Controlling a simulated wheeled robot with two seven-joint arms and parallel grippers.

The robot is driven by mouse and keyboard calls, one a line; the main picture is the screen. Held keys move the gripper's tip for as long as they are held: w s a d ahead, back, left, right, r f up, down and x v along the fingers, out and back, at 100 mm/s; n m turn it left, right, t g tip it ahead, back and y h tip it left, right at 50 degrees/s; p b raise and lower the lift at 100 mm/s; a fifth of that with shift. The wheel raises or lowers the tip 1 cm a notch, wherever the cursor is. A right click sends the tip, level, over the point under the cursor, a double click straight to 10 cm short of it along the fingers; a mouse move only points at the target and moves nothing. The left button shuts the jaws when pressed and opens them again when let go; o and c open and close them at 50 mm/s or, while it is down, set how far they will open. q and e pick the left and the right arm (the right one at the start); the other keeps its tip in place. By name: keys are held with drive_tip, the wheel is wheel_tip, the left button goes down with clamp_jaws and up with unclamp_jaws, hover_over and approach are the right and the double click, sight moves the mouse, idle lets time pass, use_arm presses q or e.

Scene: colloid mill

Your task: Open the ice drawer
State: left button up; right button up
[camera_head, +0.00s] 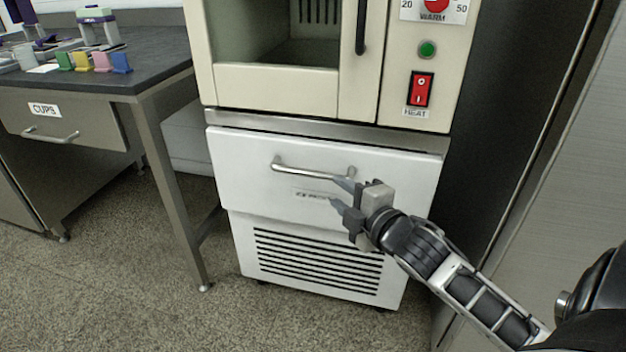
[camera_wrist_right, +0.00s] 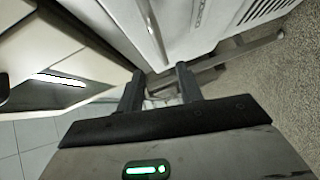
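The ice drawer (camera_head: 250,190) is the white front below the cream cabinet, with a partly hidden label. Its top edge sits close under a metal strip, and I see no clear gap there. A horizontal metal handle (camera_head: 305,169) crosses its upper part. My right gripper (camera_head: 341,193) is at the right end of the handle, with its fingers apart. In the right wrist view the fingers (camera_wrist_right: 160,82) are also spread, and the handle bar (camera_wrist_right: 154,35) runs just beyond and between the tips. I cannot tell whether they touch it. My left gripper is not in view.
A vented panel (camera_head: 315,262) is below the drawer. A tall grey surface (camera_head: 560,170) is close on the right. The floor (camera_head: 130,290) in front is clear.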

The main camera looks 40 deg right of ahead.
sight(314, 176)
drive_tip(key=w+b, duration=0.1)
drive_tip(key=w, duration=0.2)
drive_tip(key=w+f+b, duration=0.1)
drive_tip(key=w, duration=0.3)
drive_tip(key=w+b, duration=0.1)
drive_tip(key=w, duration=0.2)
drive_tip(key=shift+w+d+f, duration=0.35)
drive_tip(key=shift+w, duration=0.05)
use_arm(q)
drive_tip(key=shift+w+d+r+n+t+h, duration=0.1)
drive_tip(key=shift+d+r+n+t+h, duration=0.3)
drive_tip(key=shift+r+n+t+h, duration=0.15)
use_arm(e)
drive_tip(key=shift+w, duration=0.1)
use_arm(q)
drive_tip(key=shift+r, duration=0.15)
use_arm(e)
clamp_jaws()
drive_tip(key=shift+a, duration=0.1)
